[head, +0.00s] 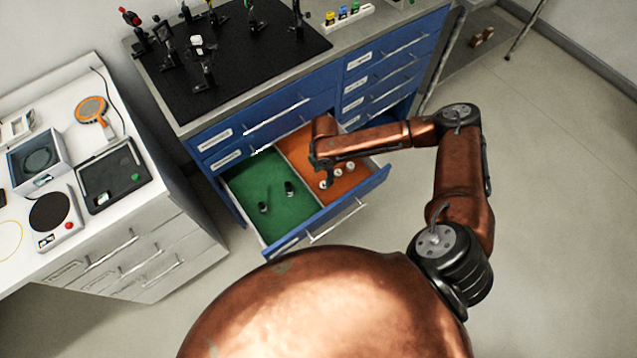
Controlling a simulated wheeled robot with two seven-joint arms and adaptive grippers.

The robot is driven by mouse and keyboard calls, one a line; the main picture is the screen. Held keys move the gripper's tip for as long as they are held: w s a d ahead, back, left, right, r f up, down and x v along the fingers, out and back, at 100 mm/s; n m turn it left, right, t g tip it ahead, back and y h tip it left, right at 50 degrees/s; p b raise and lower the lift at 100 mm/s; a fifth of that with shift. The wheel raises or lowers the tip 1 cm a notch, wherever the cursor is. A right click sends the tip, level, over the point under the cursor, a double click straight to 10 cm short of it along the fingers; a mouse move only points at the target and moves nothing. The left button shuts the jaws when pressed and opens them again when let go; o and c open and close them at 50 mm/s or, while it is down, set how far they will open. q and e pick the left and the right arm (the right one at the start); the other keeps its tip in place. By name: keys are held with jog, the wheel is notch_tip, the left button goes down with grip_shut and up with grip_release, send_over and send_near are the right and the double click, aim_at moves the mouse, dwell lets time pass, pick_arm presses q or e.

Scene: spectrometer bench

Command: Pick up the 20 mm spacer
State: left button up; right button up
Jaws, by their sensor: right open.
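An open drawer (350,209) holds a green section (252,183) on the left and an orange section (347,186) on the right. Small pale round pieces lie in the orange section: one near my gripper (323,185), one in the middle (338,171) and one to the right (350,167). I cannot tell which is the 20 mm spacer; no size marking is readable. My right gripper (320,173) points down over the left part of the orange section, close to the nearest pale piece. It is open, and its fingers are small and dark here. My left gripper is out of view.
Two dark cylinders (263,207) (289,188) stand in the green section. Above the drawer is the bench with a black optical board (270,50) carrying several mounts. A white cabinet (150,225) with instruments stands left. The floor (560,200) at right is clear.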

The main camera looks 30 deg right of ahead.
aim_at(323, 185)
jog(key=shift+s+d+f, duration=0.2)
jog(key=shift+d+f, duration=0.2)
jog(key=shift+f, duration=0.25)
jog(key=shift+f+b, duration=0.35)
jog(key=shift+f, duration=0.4)
jog(key=f, duration=0.2)
jog(key=f+b, duration=0.1)
jog(key=f, duration=0.1)
jog(key=shift+w+a+f+b, duration=0.15)
jog(key=shift+w+a+b, duration=0.05)
jog(key=shift+b, duration=0.1)
jog(key=shift+f, duration=0.3)
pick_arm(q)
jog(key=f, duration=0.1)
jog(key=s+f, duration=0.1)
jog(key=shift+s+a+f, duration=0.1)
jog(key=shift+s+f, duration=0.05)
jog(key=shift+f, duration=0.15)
pick_arm(e)
jog(key=shift+r, duration=0.1)
jog(key=shift+c, duration=0.4)
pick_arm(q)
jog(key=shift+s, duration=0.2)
pick_arm(e)
grip_shut()
